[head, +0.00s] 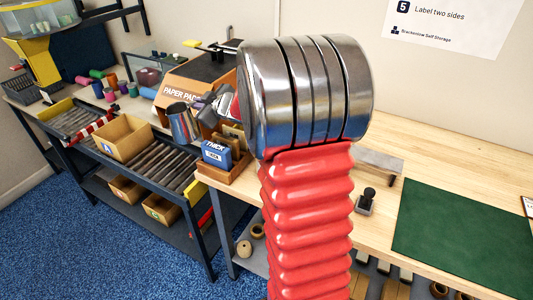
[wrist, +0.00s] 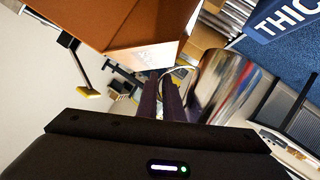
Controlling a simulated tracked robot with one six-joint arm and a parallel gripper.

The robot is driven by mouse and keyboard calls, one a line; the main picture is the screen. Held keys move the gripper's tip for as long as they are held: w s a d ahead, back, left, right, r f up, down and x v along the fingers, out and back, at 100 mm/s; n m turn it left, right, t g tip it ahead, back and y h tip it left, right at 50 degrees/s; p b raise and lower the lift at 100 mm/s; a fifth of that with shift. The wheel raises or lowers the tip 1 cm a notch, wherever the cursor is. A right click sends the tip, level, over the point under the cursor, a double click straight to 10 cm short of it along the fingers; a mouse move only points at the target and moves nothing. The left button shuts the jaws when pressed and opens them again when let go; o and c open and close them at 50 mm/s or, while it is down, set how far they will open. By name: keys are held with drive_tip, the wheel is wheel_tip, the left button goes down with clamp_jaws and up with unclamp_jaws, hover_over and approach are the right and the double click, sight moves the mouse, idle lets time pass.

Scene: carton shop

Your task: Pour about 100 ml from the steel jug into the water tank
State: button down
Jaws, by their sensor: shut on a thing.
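The steel jug (head: 182,123) is held in front of the orange PAPER PAC machine (head: 192,84), a little tilted in the picture. My gripper (head: 203,110) is shut on the jug from its right side, partly hidden behind my arm. In the wrist view the dark fingers (wrist: 162,95) reach forward, with the shiny jug (wrist: 222,82) at their right and the orange machine (wrist: 125,28) above. I cannot pick out the water tank for sure; it may be part of this machine, partly hidden. The water inside the jug does not show.
A blue THICK box (head: 217,154) stands in a wooden holder close below the jug. A roller conveyor (head: 160,168) with a cardboard box (head: 122,138) lies to the left. A green mat (head: 440,235) and a stamp (head: 366,201) are on the bench at right.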

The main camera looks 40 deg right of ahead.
drive_tip(key=s+d+r, duration=0.2)
drive_tip(key=s+d, duration=0.1)
drive_tip(key=d, duration=0.6)
drive_tip(key=s+d+r, duration=0.2)
drive_tip(key=s+d, duration=0.1)
drive_tip(key=d, duration=0.6)
drive_tip(key=shift+m+h, duration=0.5)
drive_tip(key=shift+m, duration=0.1)
drive_tip(key=s+d, duration=0.8)
drive_tip(key=d, duration=0.1)
drive_tip(key=s+d, duration=0.4)
drive_tip(key=shift+s+d+f, duration=0.2)
drive_tip(key=shift+s+d, duration=0.15)
drive_tip(key=shift+d, duration=0.05)
drive_tip(key=shift+r, duration=0.1)
drive_tip(key=s+a+r+n+t+h, duration=0.1)
drive_tip(key=a+r+n+t+h, duration=0.2)
drive_tip(key=a+r+n, duration=0.3)
drive_tip(key=shift+s+a+n+p, duration=0.15)
drive_tip(key=shift+a+n+p, duration=0.3)
drive_tip(key=shift+a+n, duration=1.05)
drive_tip(key=shift+a+h, duration=0.3)
drive_tip(key=shift+a, duration=0.4)
